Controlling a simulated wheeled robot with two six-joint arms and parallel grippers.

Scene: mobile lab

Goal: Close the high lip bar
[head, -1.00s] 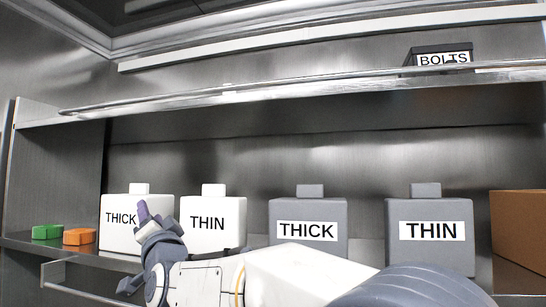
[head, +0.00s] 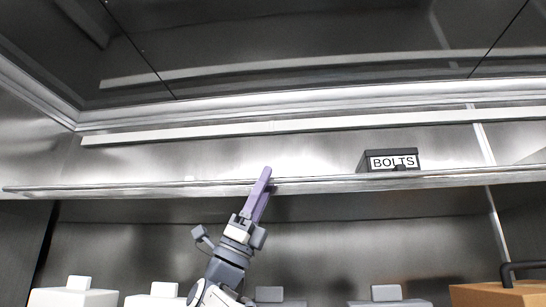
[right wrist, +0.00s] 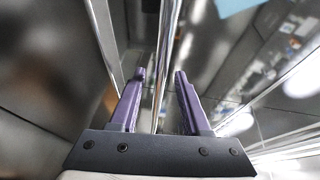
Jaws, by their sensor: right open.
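The high lip bar (head: 330,183) is a long thin metal rail along the front of the upper shelf in the head view. My right gripper (head: 263,178) reaches up from below, its purple fingers overlapping the bar left of the bolts box. In the right wrist view a shiny bar (right wrist: 168,50) runs lengthwise between the two open purple fingers of this gripper (right wrist: 160,82). It looks apart from both fingers, and I cannot tell how deep it sits between them. My left gripper is not in view.
A dark box labelled BOLTS (head: 372,161) stands on the upper shelf, right of the gripper. Below are white containers (head: 76,292), grey containers (head: 386,293) and an orange-brown box (head: 480,294). A pale strip (head: 240,130) crosses the back wall above. The space left of the gripper is clear.

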